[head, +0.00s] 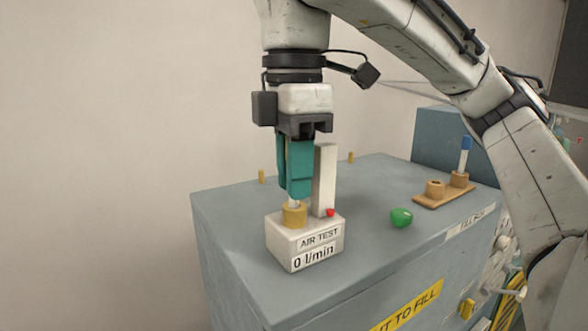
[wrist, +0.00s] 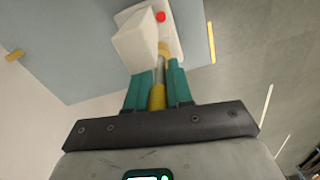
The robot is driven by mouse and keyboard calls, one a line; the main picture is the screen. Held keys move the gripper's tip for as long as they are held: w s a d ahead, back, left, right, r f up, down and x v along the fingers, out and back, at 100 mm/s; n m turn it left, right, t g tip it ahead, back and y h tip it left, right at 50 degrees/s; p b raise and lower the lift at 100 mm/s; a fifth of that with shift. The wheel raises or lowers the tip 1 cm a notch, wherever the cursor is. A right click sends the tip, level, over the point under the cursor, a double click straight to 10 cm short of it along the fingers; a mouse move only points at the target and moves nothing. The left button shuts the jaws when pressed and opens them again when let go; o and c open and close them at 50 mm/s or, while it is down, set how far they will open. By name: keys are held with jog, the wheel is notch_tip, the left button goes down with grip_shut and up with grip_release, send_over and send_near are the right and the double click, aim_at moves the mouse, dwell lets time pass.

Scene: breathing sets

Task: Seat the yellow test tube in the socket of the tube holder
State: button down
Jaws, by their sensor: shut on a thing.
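My gripper (head: 297,195) has its teal fingers shut on the yellow test tube, directly above the tan ring socket (head: 294,216) on the white AIR TEST box (head: 290,244). The tube's clear lower end (head: 293,203) shows just below the fingertips, at the ring's mouth; how deep it sits I cannot tell. In the wrist view, the yellow cap (wrist: 157,97) lies between the fingers (wrist: 158,85), with the clear tube running toward the ring. A wooden tube holder (head: 430,199) at the right has an empty-looking socket (head: 435,187) and one holding a blue-capped tube (head: 464,155).
A white upright block (head: 324,180) and a red knob (head: 330,212) are on the AIR TEST box beside the fingers. A green knob (head: 401,217) is on the grey cabinet top (head: 375,190) between box and holder. Short yellow pegs (head: 261,176) stand at the cabinet's back.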

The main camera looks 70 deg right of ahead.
jog(key=c, duration=1)
grip_release()
jog(key=shift+f, duration=0.1)
notch_tip(320, 180, up, 12)
jog(key=shift+r+p, duration=0.2)
jog(key=shift+p, duration=0.4)
